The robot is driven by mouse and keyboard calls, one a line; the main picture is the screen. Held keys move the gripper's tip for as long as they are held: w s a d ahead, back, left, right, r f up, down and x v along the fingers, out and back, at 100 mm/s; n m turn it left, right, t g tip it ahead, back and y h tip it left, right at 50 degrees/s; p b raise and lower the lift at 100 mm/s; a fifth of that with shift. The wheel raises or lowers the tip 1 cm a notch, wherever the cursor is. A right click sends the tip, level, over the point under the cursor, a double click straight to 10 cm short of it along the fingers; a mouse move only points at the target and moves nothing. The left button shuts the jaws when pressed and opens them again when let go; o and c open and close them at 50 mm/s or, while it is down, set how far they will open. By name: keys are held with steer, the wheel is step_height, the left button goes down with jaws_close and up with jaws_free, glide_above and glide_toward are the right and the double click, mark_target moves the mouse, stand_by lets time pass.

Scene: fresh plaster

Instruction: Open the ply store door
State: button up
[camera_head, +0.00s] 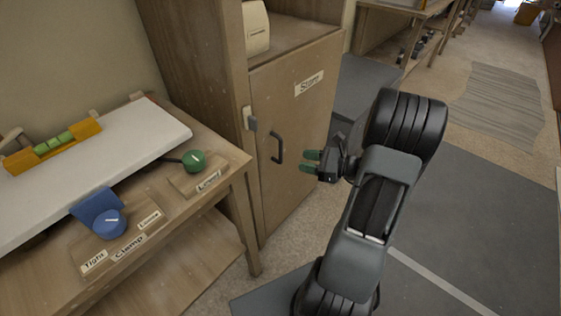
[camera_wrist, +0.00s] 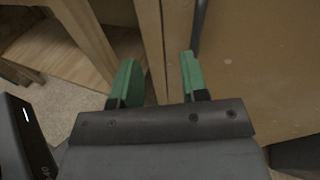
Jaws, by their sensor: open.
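The store door (camera_head: 296,135) is a wooden cabinet door with a white "Store" label (camera_head: 309,83). It looks shut. Its dark bar handle (camera_head: 277,147) stands upright near the door's left edge. A pale latch piece (camera_head: 249,118) sits on the frame just left of the handle. My gripper (camera_head: 311,161) is open and empty, with green fingers pointing left toward the handle, apart from it. In the wrist view, the handle (camera_wrist: 199,25) shows at the top, just beyond the right fingertip of my gripper (camera_wrist: 160,72).
A wooden bench (camera_head: 235,165) stands close on the left, with a blue clamp knob (camera_head: 110,223), a green lever knob (camera_head: 194,161) and a white board (camera_head: 100,150). A cream object (camera_head: 256,28) sits on the shelf above the door. Floor to the right (camera_head: 470,220) is clear.

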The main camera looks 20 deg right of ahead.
steer(key=d+f+m+t+h, duration=0.1)
steer(key=d+f+m+t, duration=0.2)
steer(key=d, duration=0.1)
steer(key=b, duration=0.3)
glide_above(281, 160)
steer(key=shift+w+d+r, duration=0.15)
steer(key=shift+w, duration=0.25)
jaws_close()
